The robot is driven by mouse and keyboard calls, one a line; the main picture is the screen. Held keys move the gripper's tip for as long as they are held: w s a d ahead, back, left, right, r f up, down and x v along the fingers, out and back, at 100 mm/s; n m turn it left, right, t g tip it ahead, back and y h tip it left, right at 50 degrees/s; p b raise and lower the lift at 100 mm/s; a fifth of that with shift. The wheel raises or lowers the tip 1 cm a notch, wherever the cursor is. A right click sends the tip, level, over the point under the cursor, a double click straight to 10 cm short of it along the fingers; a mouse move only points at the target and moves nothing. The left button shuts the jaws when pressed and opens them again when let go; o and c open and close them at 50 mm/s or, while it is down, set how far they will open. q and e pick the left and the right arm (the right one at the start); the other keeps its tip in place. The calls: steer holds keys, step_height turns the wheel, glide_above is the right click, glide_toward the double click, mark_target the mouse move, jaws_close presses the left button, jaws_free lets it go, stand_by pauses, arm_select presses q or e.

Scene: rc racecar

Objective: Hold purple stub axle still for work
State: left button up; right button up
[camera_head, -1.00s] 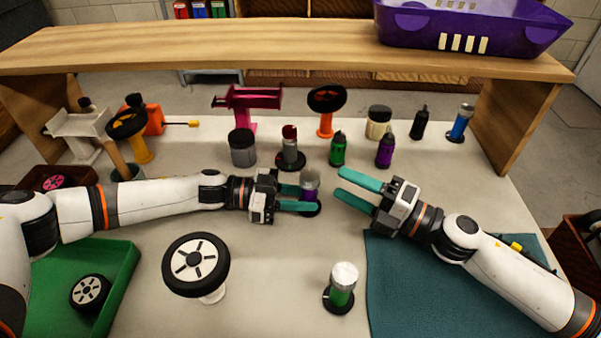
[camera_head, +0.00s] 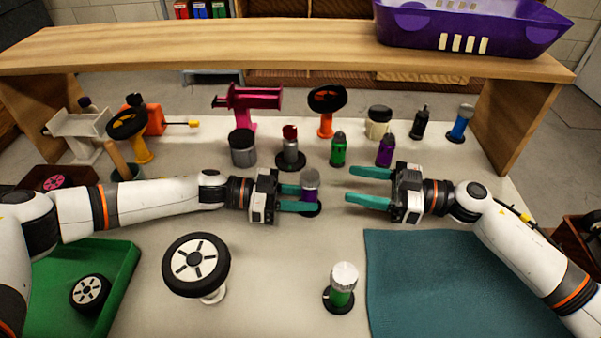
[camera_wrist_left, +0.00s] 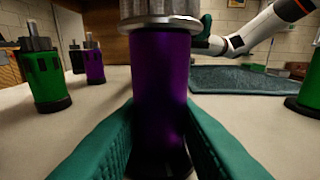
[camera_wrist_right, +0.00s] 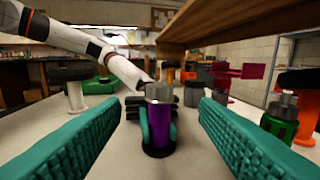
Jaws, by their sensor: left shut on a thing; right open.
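The purple stub axle (camera_head: 310,183) stands upright on the table on a black base, with a silver top. My left gripper (camera_head: 302,197) is shut on it from the left, one teal finger on each side. In the left wrist view the axle's purple body (camera_wrist_left: 162,85) fills the middle between the fingers. My right gripper (camera_head: 350,188) is open and empty, a short way right of the axle and pointing at it. In the right wrist view the axle (camera_wrist_right: 160,122) stands ahead, between the two spread fingers.
A green stub axle (camera_head: 341,287) stands in front, right of a wheel (camera_head: 196,264) on a white stand. Several bottles and axles, including a green one (camera_head: 338,150) and a purple one (camera_head: 385,150), stand behind. A teal mat (camera_head: 450,285) lies front right. A wooden shelf (camera_head: 280,50) spans the back.

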mark_target(313, 177)
steer(key=a, duration=0.4)
steer(key=w+a, duration=0.1)
steer(key=a, duration=0.2)
steer(key=w+a, duration=0.1)
steer(key=a, duration=0.3)
steer(key=shift+w+a, duration=0.15)
steer(key=shift+a, duration=0.2)
steer(key=shift+c, duration=0.5)
steer(key=c, duration=0.9)
